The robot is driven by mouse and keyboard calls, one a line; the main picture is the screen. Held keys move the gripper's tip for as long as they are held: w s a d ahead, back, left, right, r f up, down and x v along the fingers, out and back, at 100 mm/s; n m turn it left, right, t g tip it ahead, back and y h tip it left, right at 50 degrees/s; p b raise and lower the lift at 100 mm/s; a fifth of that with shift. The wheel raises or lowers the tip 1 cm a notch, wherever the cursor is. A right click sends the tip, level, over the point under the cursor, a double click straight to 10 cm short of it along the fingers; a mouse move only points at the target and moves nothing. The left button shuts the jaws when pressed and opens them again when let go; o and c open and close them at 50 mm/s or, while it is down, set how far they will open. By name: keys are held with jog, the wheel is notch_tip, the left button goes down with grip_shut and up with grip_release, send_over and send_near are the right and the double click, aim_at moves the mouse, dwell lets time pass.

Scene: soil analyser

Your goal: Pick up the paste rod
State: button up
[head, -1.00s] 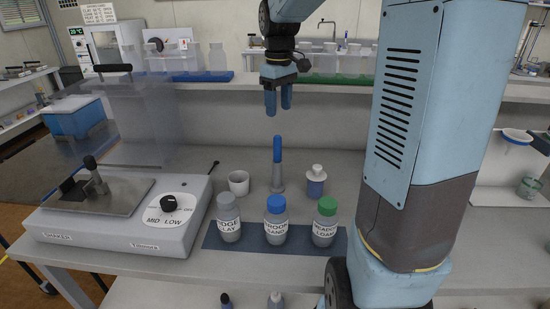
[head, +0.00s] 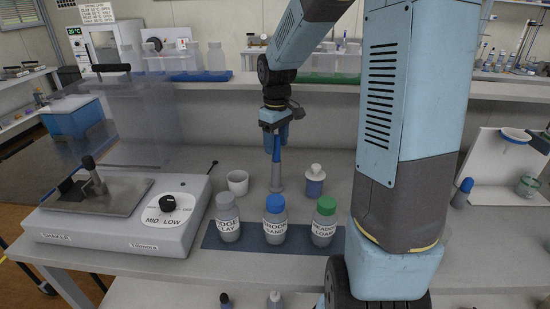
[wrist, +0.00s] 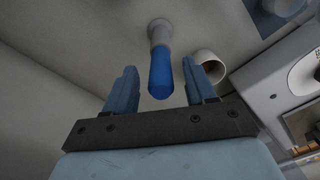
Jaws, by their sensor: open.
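The paste rod (head: 277,172) stands upright on the bench, with a grey shaft, a wider foot and a blue top. My gripper (head: 276,145) points down over it in the head view, and its fingers are level with the blue top, which they partly hide. In the wrist view, the rod's blue top (wrist: 160,77) lies between the two blue fingers of my open gripper (wrist: 161,85). Clear gaps show on both sides of the top there.
A white cup (head: 238,183) stands left of the rod and a small white-capped bottle (head: 315,181) right of it. In front, several labelled soil bottles stand on a dark mat (head: 212,238). A shaker (head: 120,218) is at the left. A raised shelf (head: 330,88) runs behind.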

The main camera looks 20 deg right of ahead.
notch_tip(320, 180, down, 2)
grip_shut()
dwell(0.6)
